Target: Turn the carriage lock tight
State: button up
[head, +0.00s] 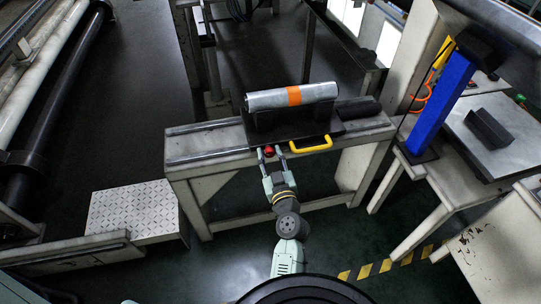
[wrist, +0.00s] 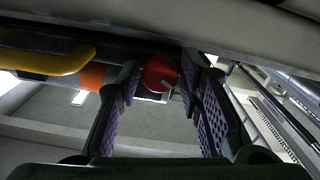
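The carriage lock is a round red knob (head: 269,150) on the front of the black carriage (head: 262,133), left of its yellow handle (head: 313,145). The knob also shows in the wrist view (wrist: 160,73), with a pale mark on its face. My gripper (head: 271,153) is at the knob, with one finger on each side of it. In the wrist view my gripper's fingers (wrist: 163,85) with purple ribbed pads stand apart around the knob. The left finger is close to the knob's edge; I cannot tell whether either pad touches it.
A silver roll with an orange band (head: 293,95) lies on the carriage. The carriage sits on a beige bench with rails (head: 207,146). A blue post (head: 440,102) and side table stand to the right. A metal step plate (head: 131,210) is at left.

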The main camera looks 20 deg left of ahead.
grip_shut()
jog(key=shift+m, duration=0.3)
jog(key=m+b, duration=0.1)
jog(key=m, duration=0.9)
jog(key=shift+m, duration=0.4)
jog(key=m+p, duration=0.1)
jog(key=m, duration=0.5)
jog(key=shift+r+p, duration=0.1)
jog(key=shift+p, duration=0.2)
jog(key=m+p, duration=0.2)
jog(key=m, duration=0.4)
jog(key=shift+m, duration=0.4)
